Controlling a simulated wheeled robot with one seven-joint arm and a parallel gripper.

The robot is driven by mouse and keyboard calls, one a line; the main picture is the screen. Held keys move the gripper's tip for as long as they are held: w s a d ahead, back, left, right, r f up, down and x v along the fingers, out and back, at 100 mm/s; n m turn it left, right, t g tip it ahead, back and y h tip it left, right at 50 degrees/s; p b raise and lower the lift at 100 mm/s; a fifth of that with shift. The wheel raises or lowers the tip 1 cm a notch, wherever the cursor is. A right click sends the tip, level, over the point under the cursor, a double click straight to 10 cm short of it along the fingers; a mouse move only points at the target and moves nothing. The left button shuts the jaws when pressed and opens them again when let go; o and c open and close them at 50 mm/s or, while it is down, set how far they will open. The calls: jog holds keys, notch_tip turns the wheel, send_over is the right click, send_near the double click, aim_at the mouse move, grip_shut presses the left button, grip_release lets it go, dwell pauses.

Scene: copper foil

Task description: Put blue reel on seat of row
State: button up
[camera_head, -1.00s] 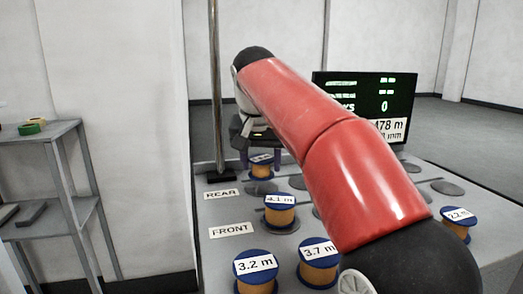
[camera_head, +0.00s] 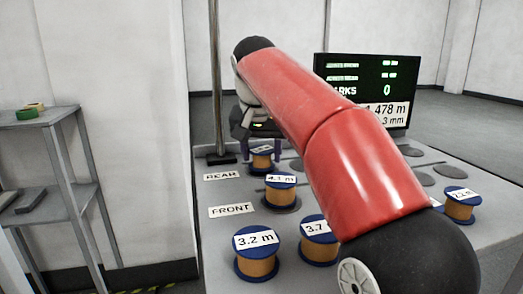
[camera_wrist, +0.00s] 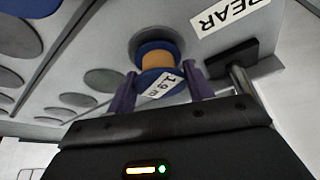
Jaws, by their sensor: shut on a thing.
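My gripper (camera_wrist: 160,88) is shut on a blue reel (camera_wrist: 157,64) with tan winding and a white label that seems to read 1.9 m. The purple fingers lie on either side of it. The same reel (camera_head: 262,160) shows in the head view near the REAR label (camera_head: 222,177), partly hidden by my gripper (camera_head: 262,147). A grey round seat (camera_wrist: 137,40) shows around the reel's far end; I cannot tell if they touch. Other blue reels stand on the table: 4.1 m (camera_head: 280,193), 3.2 m (camera_head: 256,256), 3.7 m (camera_head: 318,240) and one at right (camera_head: 460,206).
The FRONT label (camera_head: 231,211) lies left of the 4.1 m reel. Empty grey seats (camera_head: 419,176) show at the right. A metal post (camera_head: 216,90) stands at the rear left and a screen (camera_head: 365,88) at the back. A shelf (camera_head: 40,125) stands left of the table (camera_head: 212,245).

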jog(key=shift+f, duration=0.4)
jog(key=o, duration=1.1)
jog(key=shift+c, duration=0.2)
